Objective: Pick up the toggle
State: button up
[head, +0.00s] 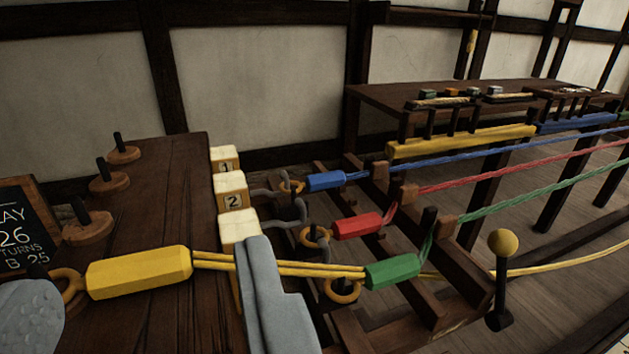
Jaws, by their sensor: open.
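A yellow faceted toggle (138,272) lies over the dark wooden bench top, with a ring (66,287) at its left end. Yellow strands (325,269) run from its right end towards a green toggle (392,271). A red toggle (357,225) and a blue toggle (325,181) sit farther back, each on a rope of its own colour. My gripper (146,270) is open. One grey finger is at the lower left and the other crosses in front of the yellow strands. The yellow toggle appears between them, not visibly gripped.
Numbered pale blocks (229,192) with hooks line the bench edge. Wooden pegs (109,181) and a chalkboard (20,222) stand at the left. A yellow-knobbed post (502,262) stands at the right. A long table (390,97) stands behind the ropes.

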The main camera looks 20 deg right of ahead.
dwell(0.5)
jog(key=r+n+g, duration=0.1)
jog(key=n+g, duration=1.6)
jog(key=n, duration=0.1)
send_over(321, 175)
notch_tip(321, 175, down, 16)
jog(key=shift+f, duration=0.1)
jog(key=c, duration=0.9)
